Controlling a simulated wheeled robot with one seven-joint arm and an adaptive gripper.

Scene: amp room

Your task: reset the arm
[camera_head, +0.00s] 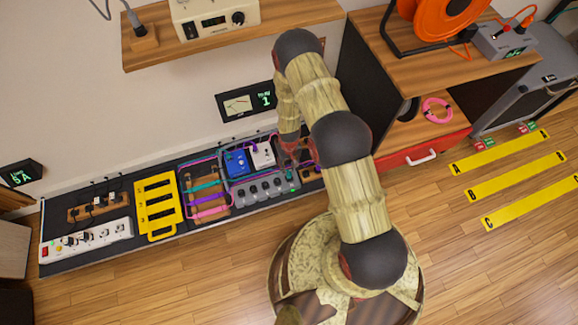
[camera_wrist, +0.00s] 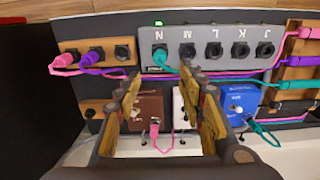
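My arm (camera_head: 355,195) reaches from my base up and over to the long dark bench (camera_head: 60,255) along the wall, its end hanging down at the bench's right part. My gripper (camera_wrist: 162,76) is open in the wrist view, its two worn yellow fingers apart with nothing held between them. Below it are a brown pedal (camera_wrist: 148,108) with a pink plug and a white pedal (camera_wrist: 179,108). The grey socket box (camera_wrist: 225,47), with a teal plug (camera_wrist: 159,64) in it, lies just beyond the fingertips. In the head view my arm hides much of the gripper.
A blue pedal (camera_wrist: 239,97), a wooden socket block (camera_wrist: 70,47) and several cables crowd the gripper. A yellow rack (camera_head: 158,204) and white power strip (camera_head: 85,240) lie farther left. A wooden shelf (camera_head: 150,55) overhangs the bench. Open wooden floor (camera_head: 450,260) lies at right.

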